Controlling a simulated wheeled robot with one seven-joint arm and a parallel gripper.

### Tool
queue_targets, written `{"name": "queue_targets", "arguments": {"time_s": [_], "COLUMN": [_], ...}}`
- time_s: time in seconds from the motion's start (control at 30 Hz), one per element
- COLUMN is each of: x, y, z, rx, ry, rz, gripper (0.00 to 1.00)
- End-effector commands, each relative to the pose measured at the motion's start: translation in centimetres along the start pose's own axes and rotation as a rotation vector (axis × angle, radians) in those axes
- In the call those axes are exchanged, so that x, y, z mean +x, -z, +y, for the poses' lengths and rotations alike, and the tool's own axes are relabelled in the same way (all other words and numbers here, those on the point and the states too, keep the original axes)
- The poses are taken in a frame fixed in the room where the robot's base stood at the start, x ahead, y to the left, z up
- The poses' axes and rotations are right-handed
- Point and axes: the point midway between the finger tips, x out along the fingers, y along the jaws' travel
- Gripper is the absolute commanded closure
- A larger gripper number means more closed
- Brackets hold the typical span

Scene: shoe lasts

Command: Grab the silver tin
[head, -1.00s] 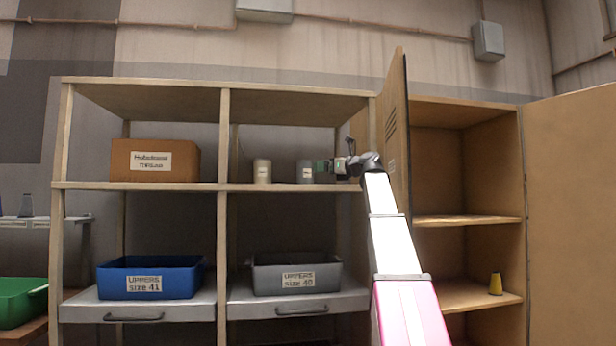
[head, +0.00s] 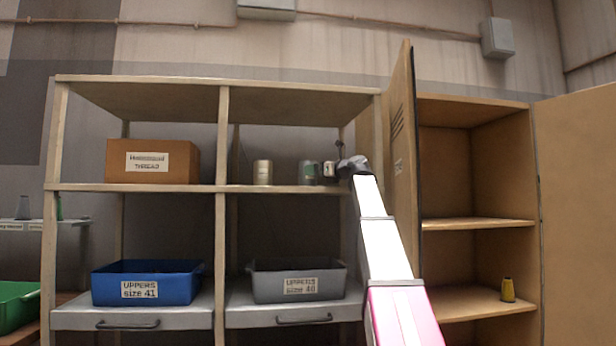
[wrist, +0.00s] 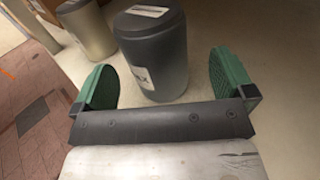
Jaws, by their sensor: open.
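Two tins stand upright on the upper shelf. The left one is a pale, silvery tin (head: 263,172) with a light label; it also shows at the upper left in the wrist view (wrist: 88,30). The right one is a darker grey tin (head: 306,173), central in the wrist view (wrist: 160,62), with a white label on its lid and another on its side. My gripper (wrist: 166,82) is open, its green fingers on either side of the dark grey tin. In the head view my gripper (head: 316,170) partly covers that tin. Contact cannot be told.
A brown thread box (head: 180,163) sits left on the same upper shelf (head: 285,188). A blue bin (head: 180,288) and a grey bin (head: 262,285) stand below. An open cabinet door (head: 400,130) is close to the right of my arm.

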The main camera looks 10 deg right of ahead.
Motion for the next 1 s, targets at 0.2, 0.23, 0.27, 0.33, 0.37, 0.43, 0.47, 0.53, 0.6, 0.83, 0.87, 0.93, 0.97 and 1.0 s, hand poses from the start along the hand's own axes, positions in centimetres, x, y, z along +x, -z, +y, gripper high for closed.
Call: {"name": "queue_targets", "arguments": {"time_s": [0.2,0.23,0.27,0.33,0.37,0.43,0.47,0.53,0.6,0.83,0.87,0.93,0.97,1.0], "x": [3.2,3.6,3.9,4.2,4.3,4.3,4.3,4.2,4.2,4.2,4.2,4.2,4.2,4.2], "y": [-0.4,-0.4,-0.4,-0.3,-0.3,-0.3,-0.3,-0.2,-0.2,-0.3,-0.3,-0.3,-0.3,-0.3], "z": [0.4,0.4,0.4,0.5,0.5,0.5,0.5,0.5,0.5,0.5,0.5,0.5,0.5,0.5], "rx": [0.001,0.001,0.001,0.0,0.0,0.0,0.0,0.0,0.0,0.0,0.0,0.0,0.0,0.0], "ry": [-0.002,-0.001,-0.001,-0.001,-0.001,-0.001,-0.001,-0.001,-0.001,-0.001,-0.001,-0.001,-0.001,-0.001], "rz": [0.0,0.0,0.0,0.0,0.0,0.0,0.0,0.0,0.0,-0.001,-0.001,-0.001,-0.001,-0.001], "gripper": [0.0,0.0,0.0,0.0,0.0,0.0,0.0,0.0,0.2,0.63,0.63,0.63,0.63,0.63]}}
